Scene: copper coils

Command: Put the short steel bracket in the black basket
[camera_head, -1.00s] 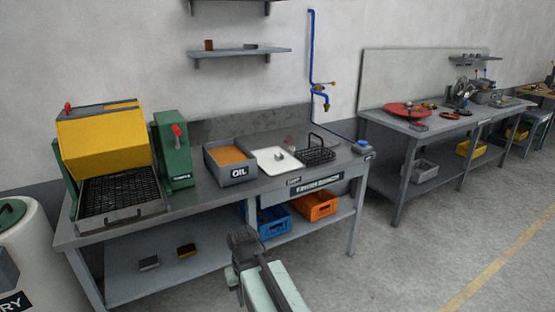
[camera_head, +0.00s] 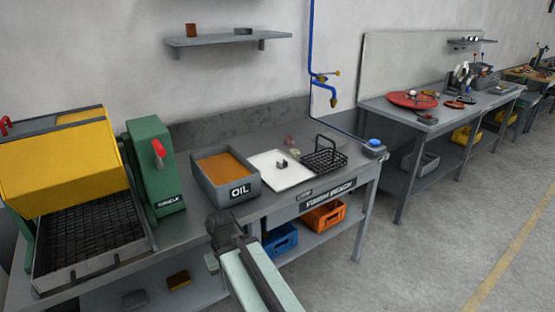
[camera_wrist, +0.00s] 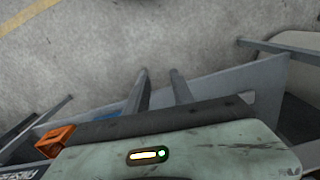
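The black basket (camera_head: 324,161) is a wire basket with a raised handle. It stands on the bench at the right of a white tray (camera_head: 268,178). A small grey metal piece (camera_head: 281,162) lies on the tray; it may be the short steel bracket, but it is too small to tell for sure. My gripper (camera_head: 222,230) is in front of the bench, apart from the tray and basket. In the wrist view my gripper (camera_wrist: 159,76) has its two fingers apart, with only floor seen between them.
An oil bin (camera_head: 226,175) stands left of the tray. A green machine with a yellow hood (camera_head: 65,155) fills the bench's left. Blue (camera_head: 280,241) and orange (camera_head: 325,215) crates sit on the lower shelf. A blue pipe with a tap (camera_head: 320,80) hangs behind the basket.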

